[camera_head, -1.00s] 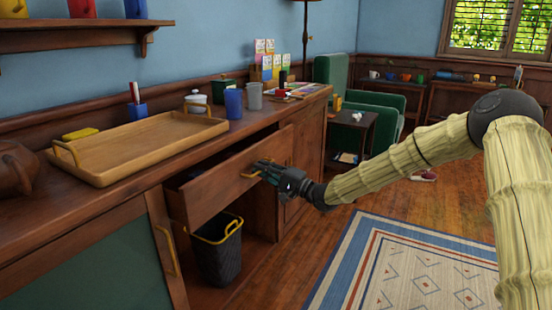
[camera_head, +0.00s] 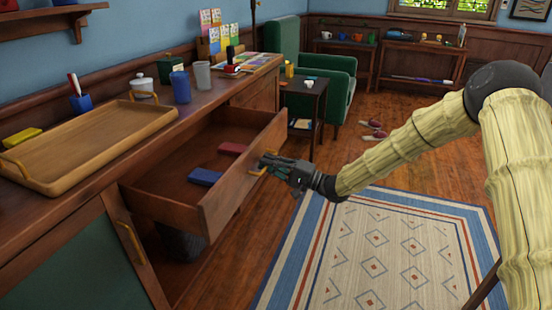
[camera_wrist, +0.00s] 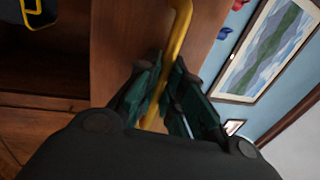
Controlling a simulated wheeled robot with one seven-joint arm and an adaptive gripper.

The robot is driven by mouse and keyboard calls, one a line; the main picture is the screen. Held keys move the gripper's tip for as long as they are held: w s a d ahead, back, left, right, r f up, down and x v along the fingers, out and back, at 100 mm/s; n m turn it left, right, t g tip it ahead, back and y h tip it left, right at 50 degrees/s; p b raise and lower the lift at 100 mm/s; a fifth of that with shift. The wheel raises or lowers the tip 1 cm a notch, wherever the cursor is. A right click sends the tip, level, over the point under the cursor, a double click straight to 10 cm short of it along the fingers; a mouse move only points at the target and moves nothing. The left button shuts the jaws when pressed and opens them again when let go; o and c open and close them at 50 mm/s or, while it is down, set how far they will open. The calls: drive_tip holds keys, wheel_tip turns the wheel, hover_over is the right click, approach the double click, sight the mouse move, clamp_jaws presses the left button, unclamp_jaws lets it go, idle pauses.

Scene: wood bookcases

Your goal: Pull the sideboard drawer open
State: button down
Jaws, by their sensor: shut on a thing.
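The sideboard (camera_head: 60,220) is dark wood and runs along the left of the head view. Its drawer (camera_head: 240,180) stands well out from the body, and its inside shows. A blue item (camera_head: 205,177) and a red item (camera_head: 231,148) lie on the drawer floor. The yellow handle (camera_head: 256,171) is on the drawer front. My gripper (camera_head: 266,163) is at this handle. In the wrist view the handle (camera_wrist: 178,45) runs between the two fingers of my gripper (camera_wrist: 168,85), which are shut on it.
A wooden tray (camera_head: 90,144), blue cup (camera_head: 181,87) and grey cup (camera_head: 202,75) stand on the sideboard top. A dark basket (camera_head: 182,243) sits below the drawer. A small table (camera_head: 305,100) and green armchair (camera_head: 335,75) stand beyond. The rug floor (camera_head: 385,255) is clear.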

drive_tip(key=shift+s+d+f, duration=0.1)
drive_tip(key=c, duration=1.5)
unclamp_jaws()
drive_tip(key=v, duration=1.2)
